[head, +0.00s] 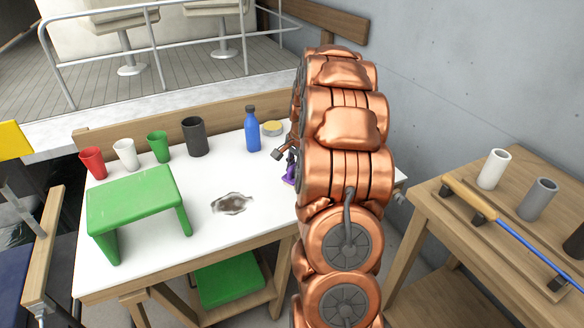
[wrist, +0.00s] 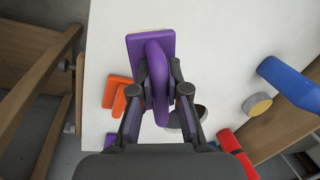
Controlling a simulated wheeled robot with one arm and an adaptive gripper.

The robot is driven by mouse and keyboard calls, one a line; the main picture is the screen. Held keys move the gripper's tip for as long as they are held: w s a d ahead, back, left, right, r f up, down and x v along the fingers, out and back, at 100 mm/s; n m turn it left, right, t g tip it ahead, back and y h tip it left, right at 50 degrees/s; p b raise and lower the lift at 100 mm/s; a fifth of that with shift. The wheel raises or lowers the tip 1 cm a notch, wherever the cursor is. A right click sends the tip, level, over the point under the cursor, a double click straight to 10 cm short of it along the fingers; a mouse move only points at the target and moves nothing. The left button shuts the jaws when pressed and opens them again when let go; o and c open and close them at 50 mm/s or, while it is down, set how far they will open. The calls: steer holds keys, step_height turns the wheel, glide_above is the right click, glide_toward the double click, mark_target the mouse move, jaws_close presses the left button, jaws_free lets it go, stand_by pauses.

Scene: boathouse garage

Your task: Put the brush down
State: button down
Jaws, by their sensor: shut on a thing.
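A purple brush (wrist: 153,50) is in my gripper (wrist: 159,92), whose fingers are shut on its raised handle in the wrist view. The brush has a flat block with a thin pale edge. In the head view only a bit of the purple brush (head: 290,168) shows at the left of my arm, over the right part of the white table (head: 205,270). My arm hides most of the gripper there. I cannot tell whether the brush touches the tabletop.
A blue bottle (head: 252,130) and a yellow-topped tin (head: 272,128) stand near the brush. An orange object (wrist: 119,96) lies beside it. A green stool (head: 137,199) and several cups stand left. A wooden bench (head: 440,215) is right.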

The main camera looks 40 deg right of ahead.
mark_target(293, 181)
steer(key=shift+a+f, duration=0.1)
steer(key=shift+f, duration=0.1)
steer(key=shift+f+b, duration=0.95)
steer(key=shift+f, duration=1.3)
steer(key=shift+f, duration=0.2)
steer(key=shift+f, duration=0.6)
steer(key=shift+f+b, duration=0.3)
steer(key=shift+b, duration=0.05)
steer(key=c, duration=1.1)
jaws_free()
steer(key=shift+c, duration=0.3)
